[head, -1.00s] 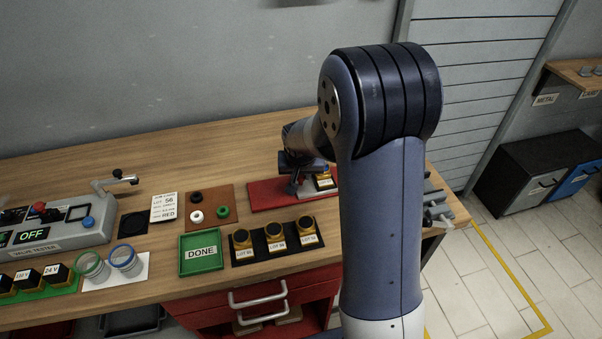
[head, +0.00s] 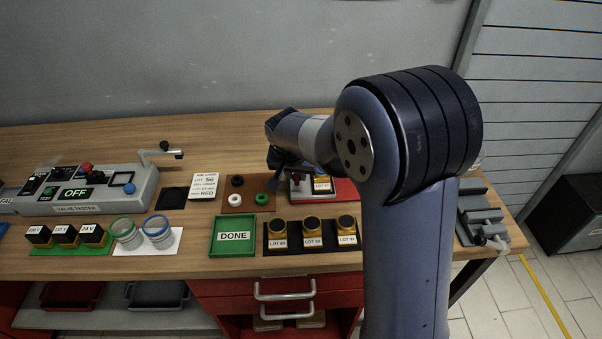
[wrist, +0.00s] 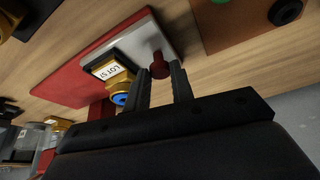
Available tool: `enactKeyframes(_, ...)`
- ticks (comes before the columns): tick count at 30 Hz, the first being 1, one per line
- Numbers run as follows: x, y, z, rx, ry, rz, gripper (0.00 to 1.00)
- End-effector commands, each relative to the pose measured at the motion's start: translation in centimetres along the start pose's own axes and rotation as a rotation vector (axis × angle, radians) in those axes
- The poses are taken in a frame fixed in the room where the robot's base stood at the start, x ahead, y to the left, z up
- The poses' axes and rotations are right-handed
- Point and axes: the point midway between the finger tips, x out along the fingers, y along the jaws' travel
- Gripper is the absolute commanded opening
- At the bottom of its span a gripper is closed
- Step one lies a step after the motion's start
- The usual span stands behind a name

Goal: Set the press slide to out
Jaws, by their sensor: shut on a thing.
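The press is a red base (head: 345,190) on the bench, partly hidden by my arm; it also shows in the wrist view (wrist: 75,75). Its slide is a pale grey plate (wrist: 140,42) that reaches past the base's end in the wrist view. A red knob (wrist: 159,66) stands on the slide. My gripper (wrist: 161,75) is shut on this knob, one finger each side. A gold-and-black part with a LOT label (wrist: 118,73) stands beside the knob. In the head view my gripper (head: 287,183) is at the base's left end.
A brown mat (head: 236,208) with rings lies just left of my gripper. A green DONE tray (head: 217,246) and a black mat (head: 272,246) with several LOT parts are in front. A grey fixture (head: 478,207) stands right of my arm.

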Motion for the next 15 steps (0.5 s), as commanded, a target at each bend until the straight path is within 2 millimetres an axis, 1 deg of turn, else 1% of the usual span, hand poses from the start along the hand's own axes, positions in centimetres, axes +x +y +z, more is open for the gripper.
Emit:
enactKeyframes(1,-0.13,-0.36,-0.07,0.001,0.004,-0.009,0.00)
enactKeyframes(2,-0.13,-0.37,-0.08,0.000,0.004,-0.009,0.24)
enactKeyframes(3,-0.14,-0.38,-0.08,0.001,0.004,-0.010,0.27)
enactKeyframes(9,-0.11,-0.28,-0.06,0.000,0.003,-0.008,0.43)
enactKeyframes(10,-0.11,-0.27,-0.05,0.000,0.003,-0.007,0.45)
enactKeyframes(15,-0.08,-0.20,-0.03,0.000,0.002,-0.006,0.45)
